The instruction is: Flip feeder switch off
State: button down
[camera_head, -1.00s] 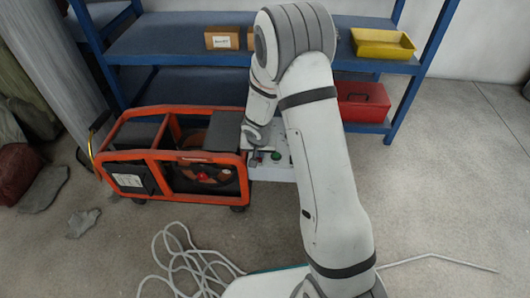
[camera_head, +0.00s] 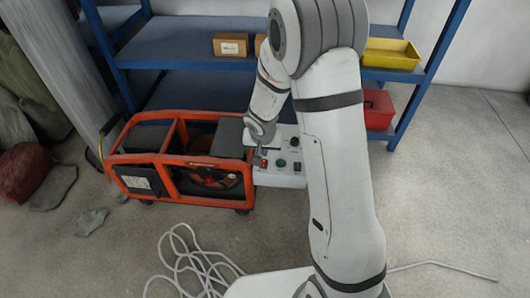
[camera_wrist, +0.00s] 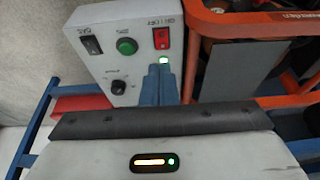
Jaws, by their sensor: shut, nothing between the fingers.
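The white control box (camera_head: 278,179) stands at the right end of the orange cart. In the wrist view, its face (camera_wrist: 98,65) carries a red rocker switch (camera_wrist: 162,38) labelled ON/OFF, a green button (camera_wrist: 127,46), a black rocker switch (camera_wrist: 91,44) and a black knob (camera_wrist: 118,87). A small green lamp (camera_wrist: 164,60) glows just below the red switch. My gripper (camera_wrist: 159,72) is shut and empty, its blue fingers pointing at the panel just below the red switch and lamp. Contact cannot be told. In the head view, my gripper (camera_head: 257,158) is beside the red switch (camera_head: 264,164).
The orange cart (camera_head: 180,160) is left of the box. A blue shelf (camera_head: 170,55) behind holds cardboard boxes (camera_head: 231,44), a yellow bin (camera_head: 390,53) and a red case (camera_head: 377,109). A pale cable (camera_head: 185,260) lies coiled on the floor.

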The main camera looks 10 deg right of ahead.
jog(key=shift+p+v, duration=0.6)
jog(key=shift+v, duration=1.8)
jog(key=s+d+r+g, duration=0.1)
jog(key=s+d+r, duration=0.6)
jog(key=s+r, duration=0.3)
jog(key=s+r+n+g, duration=0.1)
jog(key=s+r, duration=0.5)
jog(key=s, duration=0.6)
jog(key=shift+s+d+r+n+y, duration=0.25)
jog(key=shift+d+n+y, duration=0.2)
jog(key=shift+n, duration=0.25)
